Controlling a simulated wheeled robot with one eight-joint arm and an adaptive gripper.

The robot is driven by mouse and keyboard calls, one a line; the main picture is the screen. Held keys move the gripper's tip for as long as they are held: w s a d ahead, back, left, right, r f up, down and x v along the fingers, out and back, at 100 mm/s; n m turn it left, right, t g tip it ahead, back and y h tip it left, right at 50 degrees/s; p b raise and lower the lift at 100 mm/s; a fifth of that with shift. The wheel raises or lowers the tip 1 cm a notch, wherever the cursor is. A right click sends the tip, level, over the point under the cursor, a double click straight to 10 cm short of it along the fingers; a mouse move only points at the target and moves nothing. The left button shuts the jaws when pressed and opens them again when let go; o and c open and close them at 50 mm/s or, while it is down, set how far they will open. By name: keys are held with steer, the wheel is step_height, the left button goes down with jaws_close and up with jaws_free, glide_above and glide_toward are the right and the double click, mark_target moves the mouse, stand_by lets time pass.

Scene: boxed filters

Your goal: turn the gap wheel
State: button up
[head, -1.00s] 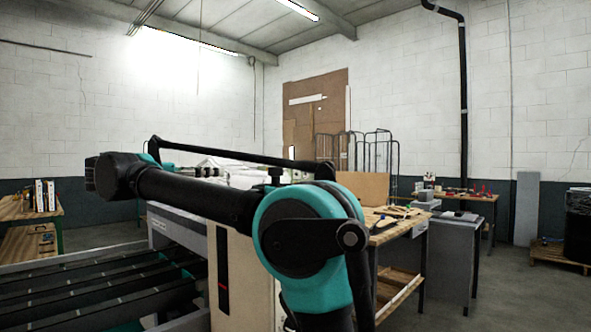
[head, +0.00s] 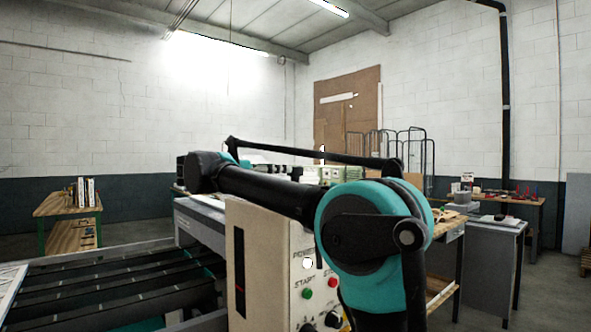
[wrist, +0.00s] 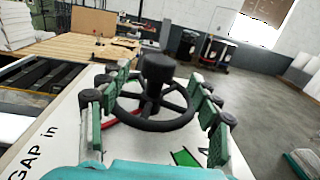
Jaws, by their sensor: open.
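In the wrist view the gap wheel (wrist: 184,121) is a black spoked handwheel with a thick upright black knob. It sits on a pale panel (wrist: 66,125) lettered "GAP in". My gripper (wrist: 160,76) is open, its green-padded fingers apart on the left and right of the wheel. The wheel shows between the fingers; whether either finger touches the rim I cannot tell. A green mark (wrist: 186,157) and a partly hidden red mark lie on the panel by the wheel. In the head view my arm hides the wheel.
The head view shows a cream machine cabinet (head: 268,262) with a green start button (head: 306,293), a red button and black knobs. Dark conveyor rollers (head: 110,290) lie to its left. A wooden bench (wrist: 70,48) stands beyond the wheel. Open floor (wrist: 255,105) lies to the right.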

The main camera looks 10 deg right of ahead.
steer(key=x, duration=0.7)
steer(key=shift+d, duration=0.1)
jaws_close()
stand_by(0.3)
